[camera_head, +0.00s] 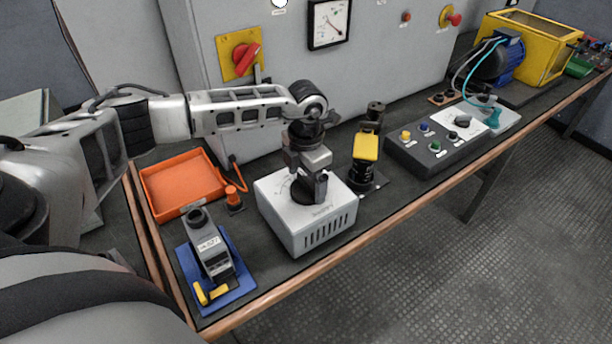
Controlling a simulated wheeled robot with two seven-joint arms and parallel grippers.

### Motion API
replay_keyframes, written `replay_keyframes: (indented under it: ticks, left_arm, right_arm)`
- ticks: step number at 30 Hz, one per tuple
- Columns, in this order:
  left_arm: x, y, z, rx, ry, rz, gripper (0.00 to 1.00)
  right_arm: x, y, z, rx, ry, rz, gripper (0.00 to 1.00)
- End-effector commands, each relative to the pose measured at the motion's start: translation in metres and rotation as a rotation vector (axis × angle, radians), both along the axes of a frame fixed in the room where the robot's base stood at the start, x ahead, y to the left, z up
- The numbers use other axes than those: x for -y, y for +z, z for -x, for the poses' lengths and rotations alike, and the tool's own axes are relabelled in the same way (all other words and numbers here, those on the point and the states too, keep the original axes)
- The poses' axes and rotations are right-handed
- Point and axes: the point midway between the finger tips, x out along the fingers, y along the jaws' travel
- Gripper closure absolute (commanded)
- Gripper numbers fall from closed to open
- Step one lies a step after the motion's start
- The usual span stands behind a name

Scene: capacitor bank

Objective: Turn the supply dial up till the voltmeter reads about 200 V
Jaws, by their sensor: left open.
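The supply is a white box (325,228) with a slotted front, standing on the bench. Its round black dial is on top, mostly hidden under my left gripper (309,190). The gripper points down over the dial with its fingers open, one on either side as far as I can see. Whether the fingers touch the dial I cannot tell. A square panel meter (328,24) with a white face and black frame is on the grey cabinet above; its reading is too small to tell. My right gripper is not in view.
An orange tray (150,189) and a grey device on a blue base (243,272) stand left of the supply. A yellow-topped black device (366,146) stands close on its right, then a control box (432,160). A red rotary switch (247,57) is on the cabinet.

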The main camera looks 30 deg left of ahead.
Motion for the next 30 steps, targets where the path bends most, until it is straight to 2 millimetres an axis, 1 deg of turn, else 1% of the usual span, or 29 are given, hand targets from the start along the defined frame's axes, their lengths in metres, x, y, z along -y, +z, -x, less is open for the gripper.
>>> replay_keyframes:
  ticks: [5,6,8,9,10,14,18,21,27,28,30]
  left_arm:
    - [0.0001,-0.0001,0.0000,0.000,0.000,0.000,0.13]
    - [0.0001,-0.0001,0.0000,0.000,0.000,0.000,0.24]
    - [0.0001,0.0000,0.0000,0.000,0.000,0.000,0.41]
    - [0.0001,0.0001,0.0000,0.000,0.000,0.000,0.52]
    - [0.0001,0.0001,0.0000,0.000,0.000,0.000,0.58]
    - [0.0000,-0.0007,0.0000,0.000,-0.011,0.000,0.57]
    - [-0.0004,-0.0019,-0.0004,0.001,-0.099,0.000,0.57]
    - [-0.0003,-0.0001,-0.0002,0.001,-0.125,0.001,0.57]
    - [-0.0002,0.0006,-0.0003,0.001,-0.124,0.001,0.57]
    - [-0.0002,0.0007,-0.0003,0.001,-0.123,0.001,0.29]
    - [-0.0002,0.0007,-0.0003,0.001,-0.123,0.001,0.13]
  right_arm:
    - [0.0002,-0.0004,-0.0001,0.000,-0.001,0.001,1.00]
    - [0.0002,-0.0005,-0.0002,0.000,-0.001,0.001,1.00]
    - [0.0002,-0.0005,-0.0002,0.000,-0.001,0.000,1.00]
    - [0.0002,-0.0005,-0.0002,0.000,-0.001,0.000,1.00]
    - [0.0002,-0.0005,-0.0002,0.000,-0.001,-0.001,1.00]
    - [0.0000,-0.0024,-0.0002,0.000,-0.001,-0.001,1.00]
    - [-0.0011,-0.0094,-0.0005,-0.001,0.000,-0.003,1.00]
    - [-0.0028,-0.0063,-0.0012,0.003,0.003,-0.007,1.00]
    - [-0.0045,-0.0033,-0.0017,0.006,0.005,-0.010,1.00]
    - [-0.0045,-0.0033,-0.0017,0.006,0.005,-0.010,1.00]
    - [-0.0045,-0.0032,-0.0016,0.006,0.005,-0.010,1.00]
